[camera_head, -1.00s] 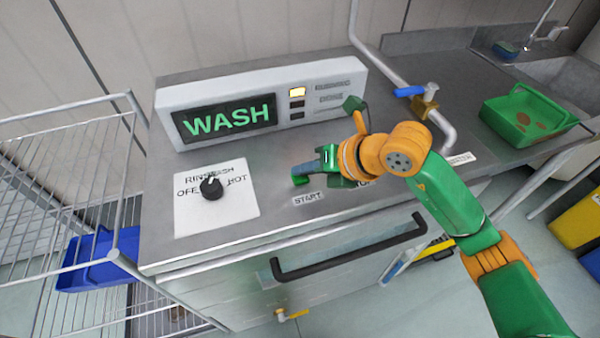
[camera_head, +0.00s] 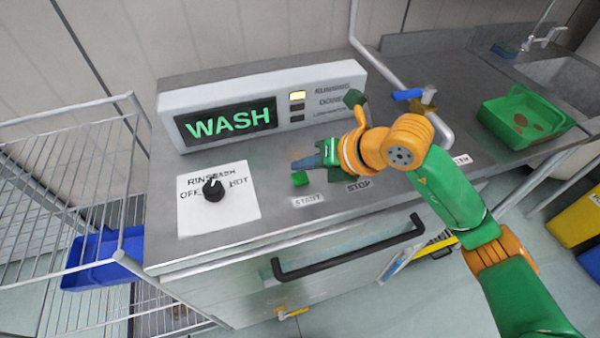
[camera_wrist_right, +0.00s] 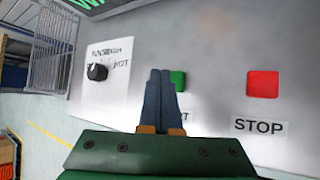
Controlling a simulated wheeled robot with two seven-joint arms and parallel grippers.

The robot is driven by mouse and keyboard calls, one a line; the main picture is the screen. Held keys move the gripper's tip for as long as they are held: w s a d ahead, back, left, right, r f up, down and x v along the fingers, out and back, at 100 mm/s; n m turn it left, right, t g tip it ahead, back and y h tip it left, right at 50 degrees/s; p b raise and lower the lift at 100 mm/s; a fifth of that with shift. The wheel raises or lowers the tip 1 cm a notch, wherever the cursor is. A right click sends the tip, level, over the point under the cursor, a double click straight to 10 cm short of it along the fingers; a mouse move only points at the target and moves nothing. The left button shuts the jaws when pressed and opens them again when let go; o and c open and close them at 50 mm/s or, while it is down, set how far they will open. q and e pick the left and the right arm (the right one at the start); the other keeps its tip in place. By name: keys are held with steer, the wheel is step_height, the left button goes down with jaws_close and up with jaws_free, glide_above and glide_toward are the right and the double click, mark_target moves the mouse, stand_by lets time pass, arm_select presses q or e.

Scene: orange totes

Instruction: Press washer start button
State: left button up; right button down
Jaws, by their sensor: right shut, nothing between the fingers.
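The green start button (camera_head: 300,178) is on the steel washer top (camera_head: 240,245), just above the START label (camera_head: 308,201). My right gripper (camera_head: 296,165) is shut and empty, with its blue-grey fingertips just above and behind the button in the head view. In the right wrist view the fingertips (camera_wrist_right: 160,76) partly cover the green button (camera_wrist_right: 178,81) and its label. I cannot tell whether they touch it. The display panel (camera_head: 225,121) reads WASH, and a yellow light (camera_head: 297,95) is lit beside it. My left gripper is not in view.
A red button (camera_wrist_right: 263,84) with a STOP label (camera_wrist_right: 259,126) is right of the green one. A dial (camera_head: 213,189) on a white plate is to the left. A green tray (camera_head: 530,116) lies by the sink. A black handle (camera_head: 350,247) crosses the washer front.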

mark_target(305, 180)
steer(key=shift+r+p, duration=1.6)
steer(key=shift+r, duration=0.8)
steer(key=shift+f, duration=0.1)
